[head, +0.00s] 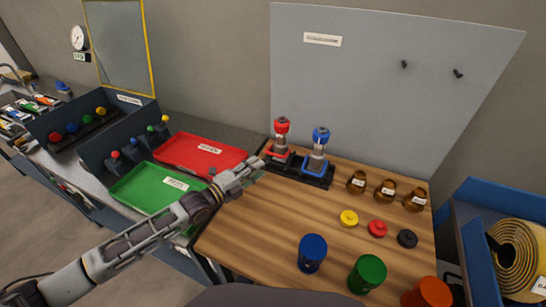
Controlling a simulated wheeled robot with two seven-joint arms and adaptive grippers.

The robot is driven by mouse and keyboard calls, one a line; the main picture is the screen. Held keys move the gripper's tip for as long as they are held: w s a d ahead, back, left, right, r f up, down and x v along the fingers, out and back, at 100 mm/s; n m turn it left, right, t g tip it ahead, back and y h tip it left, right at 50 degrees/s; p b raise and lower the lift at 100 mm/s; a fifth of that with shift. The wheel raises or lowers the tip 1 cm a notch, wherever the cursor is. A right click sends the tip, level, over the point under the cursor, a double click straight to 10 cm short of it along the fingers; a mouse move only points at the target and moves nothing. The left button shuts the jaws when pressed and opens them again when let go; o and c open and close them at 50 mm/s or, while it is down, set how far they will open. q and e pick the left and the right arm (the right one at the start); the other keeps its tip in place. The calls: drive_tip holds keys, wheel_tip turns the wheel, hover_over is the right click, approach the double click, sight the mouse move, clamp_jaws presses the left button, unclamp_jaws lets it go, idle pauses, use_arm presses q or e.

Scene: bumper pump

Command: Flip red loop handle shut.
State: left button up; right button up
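The red-topped pump (282,137) stands upright on a black base at the back left of the wooden table. Its red loop handle (278,154) shows low at its front; its exact angle is too small to tell. A blue-topped pump (319,147) stands to its right on the same base, with a blue loop handle (313,170) low at its front. My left gripper (260,165) is just left of and in front of the red loop, pointing toward it. Its fingers are too small to tell open from shut or whether they touch the loop. My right gripper is not in view.
Red tray (238,154) and green tray (125,194) lie to the left. Brown jars (386,190), yellow, red and black lids (377,229), and blue, green and orange cups (367,274) stand on the table's right. The table's (262,225) front left is clear.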

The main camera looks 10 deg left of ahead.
use_arm(q)
drive_tip(key=x, duration=0.8)
drive_tip(key=shift+w+d, duration=0.3)
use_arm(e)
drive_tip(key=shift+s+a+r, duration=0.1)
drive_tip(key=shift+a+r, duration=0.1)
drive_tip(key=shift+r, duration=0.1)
use_arm(q)
clamp_jaws()
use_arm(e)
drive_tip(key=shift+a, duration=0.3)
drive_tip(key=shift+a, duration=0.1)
